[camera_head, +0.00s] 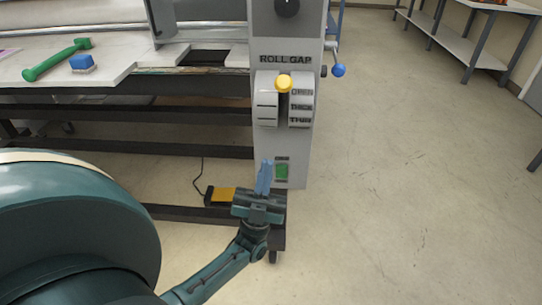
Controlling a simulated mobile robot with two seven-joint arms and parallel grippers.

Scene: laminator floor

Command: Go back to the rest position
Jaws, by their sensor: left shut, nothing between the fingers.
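My left gripper (264,178) is in the lower middle of the head view, its blue fingers pointing up and closed together with nothing between them. It shows in front of the lower part of the laminator's grey end panel (265,146), just left of a green switch (282,172). I cannot tell how far it is from the panel. My left arm reaches up to it from the bottom edge. My right gripper does not show.
The panel's roll gap lever has a yellow knob (284,84); a crank with a blue knob (338,70) sticks out at right. A green roller (56,60) and blue-backed brush (82,63) lie on the laminator table (118,62). A yellow pedal (222,195) is below.

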